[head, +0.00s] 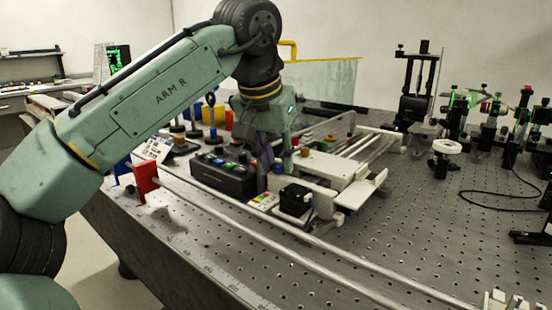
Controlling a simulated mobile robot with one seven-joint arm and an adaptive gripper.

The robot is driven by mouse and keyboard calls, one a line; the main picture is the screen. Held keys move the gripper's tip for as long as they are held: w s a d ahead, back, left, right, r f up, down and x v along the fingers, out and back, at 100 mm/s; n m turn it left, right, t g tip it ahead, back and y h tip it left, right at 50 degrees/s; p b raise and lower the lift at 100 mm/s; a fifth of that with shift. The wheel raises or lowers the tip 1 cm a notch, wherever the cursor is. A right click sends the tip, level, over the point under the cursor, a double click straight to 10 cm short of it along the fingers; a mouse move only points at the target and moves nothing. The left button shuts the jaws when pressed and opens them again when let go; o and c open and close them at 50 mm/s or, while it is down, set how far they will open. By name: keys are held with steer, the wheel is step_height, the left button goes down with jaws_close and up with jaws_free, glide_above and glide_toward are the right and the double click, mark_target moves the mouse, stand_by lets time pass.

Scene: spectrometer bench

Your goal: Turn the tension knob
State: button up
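My gripper (276,168) points down over the bench, between a black control box and a white carriage (330,165). Another small brown knob (305,151) stands on the carriage just right of the gripper. A white round handwheel (446,146) stands on a post farther right, well apart from the gripper. No label shows which one is the tension knob. The finger gap is too small and dark to read.
The black control box (222,176) with coloured buttons is close left of the gripper. A black block (295,200) sits in front. Long rails (300,238) run along the bench's near side. Optical mounts (490,120) stand at right. The perforated bench top (420,225) is mostly clear at front right.

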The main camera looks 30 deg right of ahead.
steer(key=shift+c, duration=0.4)
jaws_close()
steer(key=shift+s+d+r+n+p, duration=0.1)
steer(key=shift+r+n+p, duration=0.05)
steer(key=shift+n+p, duration=0.45)
steer(key=shift+n+t+y+p, duration=0.4)
steer(key=shift+n+p, duration=0.1)
steer(key=shift+n, duration=0.5)
steer(key=shift+o, duration=0.4)
jaws_free()
